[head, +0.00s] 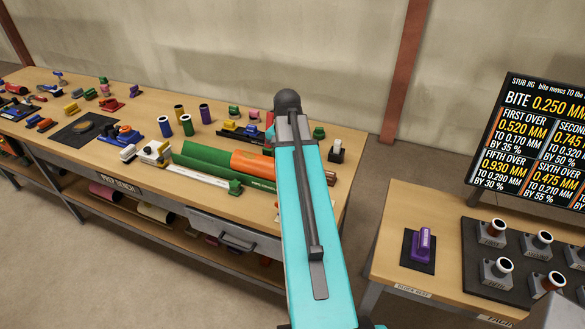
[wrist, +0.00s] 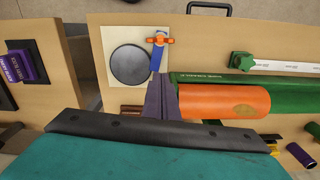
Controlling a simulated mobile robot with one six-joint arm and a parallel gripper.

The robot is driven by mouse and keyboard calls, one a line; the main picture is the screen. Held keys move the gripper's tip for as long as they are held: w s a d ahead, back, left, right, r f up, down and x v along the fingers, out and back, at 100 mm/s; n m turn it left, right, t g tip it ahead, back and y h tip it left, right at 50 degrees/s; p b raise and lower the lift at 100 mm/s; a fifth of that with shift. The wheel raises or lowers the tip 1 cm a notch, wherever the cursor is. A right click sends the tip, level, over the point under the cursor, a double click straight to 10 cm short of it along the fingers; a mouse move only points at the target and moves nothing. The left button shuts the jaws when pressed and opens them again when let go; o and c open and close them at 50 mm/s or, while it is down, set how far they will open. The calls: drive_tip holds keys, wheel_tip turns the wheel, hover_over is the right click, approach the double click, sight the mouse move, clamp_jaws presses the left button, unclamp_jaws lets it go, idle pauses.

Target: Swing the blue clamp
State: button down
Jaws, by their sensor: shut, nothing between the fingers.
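In the wrist view a blue clamp bar (wrist: 157,57) with an orange cross handle (wrist: 160,40) lies at the right side of a cream plate. A round black disc (wrist: 129,65) is on that plate, just left of the bar. My gripper (wrist: 161,82) is shut and empty, its fingers pointing toward the bar's lower end. I cannot tell whether they touch it. In the head view my arm hides the gripper and most of this plate.
An orange pipe (wrist: 225,102) lies in a green trough (wrist: 190,78) close to the fingers' right. The workbench (head: 60,90) holds several small tools farther left. A purple block (head: 422,245) and a dark rack of sockets stand on the separate right table.

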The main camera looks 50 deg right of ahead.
drive_tip(key=w+a+f+n+g+b, duration=0.15)
drive_tip(key=a+f+n, duration=0.35)
drive_tip(key=a+f, duration=0.7)
drive_tip(key=w+a+f+n+b, duration=0.2)
drive_tip(key=w+a+f+n, duration=0.15)
drive_tip(key=a+f, duration=0.85)
drive_tip(key=s+a+f+n+g+b, duration=0.1)
drive_tip(key=s+a+f+b, duration=0.1)
drive_tip(key=s+a+f, duration=0.3)
drive_tip(key=s+a+f+n+b, duration=0.1)
drive_tip(key=s+a+f+n, duration=0.1)
drive_tip(key=f, duration=0.5)
drive_tip(key=s+a+f+n+g+b, duration=0.1)
drive_tip(key=s+a+f+b, duration=0.1)
drive_tip(key=s+a+f, duration=0.3)
drive_tip(key=s+a+f+n+g+b, duration=0.2)
drive_tip(key=s+f+b, duration=0.3)
drive_tip(key=s+f, duration=0.8)
drive_tip(key=shift+x, duration=0.95)
drive_tip(key=shift+w+n, duration=0.1)
drive_tip(key=shift+n, duration=0.15)
